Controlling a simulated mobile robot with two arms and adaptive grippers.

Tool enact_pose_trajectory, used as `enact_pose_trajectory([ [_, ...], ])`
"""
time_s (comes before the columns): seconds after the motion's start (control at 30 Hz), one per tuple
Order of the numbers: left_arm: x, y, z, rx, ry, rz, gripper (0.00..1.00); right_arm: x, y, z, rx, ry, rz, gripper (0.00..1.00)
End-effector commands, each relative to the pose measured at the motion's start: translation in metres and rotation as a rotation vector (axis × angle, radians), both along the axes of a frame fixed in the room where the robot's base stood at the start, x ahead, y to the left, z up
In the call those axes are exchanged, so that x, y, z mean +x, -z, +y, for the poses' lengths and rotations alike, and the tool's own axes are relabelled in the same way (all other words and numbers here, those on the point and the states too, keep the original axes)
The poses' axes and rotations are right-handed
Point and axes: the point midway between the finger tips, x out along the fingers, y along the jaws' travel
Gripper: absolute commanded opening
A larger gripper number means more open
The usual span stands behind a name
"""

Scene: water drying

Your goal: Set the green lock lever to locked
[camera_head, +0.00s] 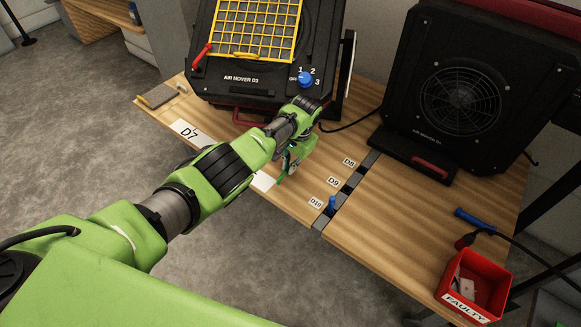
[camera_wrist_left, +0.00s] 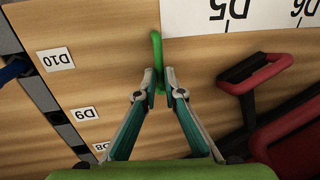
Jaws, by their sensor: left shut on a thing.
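My left gripper (camera_head: 287,169) is low over the wooden table, in front of the air mover D3. In the left wrist view its fingertips (camera_wrist_left: 160,84) are closed around a slim green lever-like piece (camera_wrist_left: 156,47), which reaches forward past them beside a white label strip. In the head view the green piece (camera_head: 281,178) is small and partly hidden by the gripper. I cannot tell what it is attached to or its lock position. My right gripper is not in view.
The air mover D3 (camera_head: 241,78) carries a yellow grille (camera_head: 257,30) and a blue knob (camera_head: 306,79). A second air mover (camera_head: 460,95) stands at the right. A blue peg (camera_head: 332,203) is near label D10. A red FAULTY bin (camera_head: 476,285) is at lower right.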

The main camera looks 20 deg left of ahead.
Motion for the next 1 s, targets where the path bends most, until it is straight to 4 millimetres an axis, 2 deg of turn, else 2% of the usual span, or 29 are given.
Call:
enact_pose_trajectory([
  [0.43,-0.0009,0.0009,-0.0004,-0.002,-0.015,0.002,0.0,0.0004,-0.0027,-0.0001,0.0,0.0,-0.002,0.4],
  [0.5,-0.0007,0.0009,-0.0003,-0.002,-0.015,0.002,0.22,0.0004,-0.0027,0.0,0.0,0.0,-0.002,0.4],
  [0.53,-0.0006,0.0008,-0.0003,-0.002,-0.014,0.002,0.26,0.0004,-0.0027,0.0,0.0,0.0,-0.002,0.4],
  [1.0,0.0005,-0.0052,-0.0006,0.0,-0.011,-0.001,0.26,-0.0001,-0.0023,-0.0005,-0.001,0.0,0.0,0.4],
])
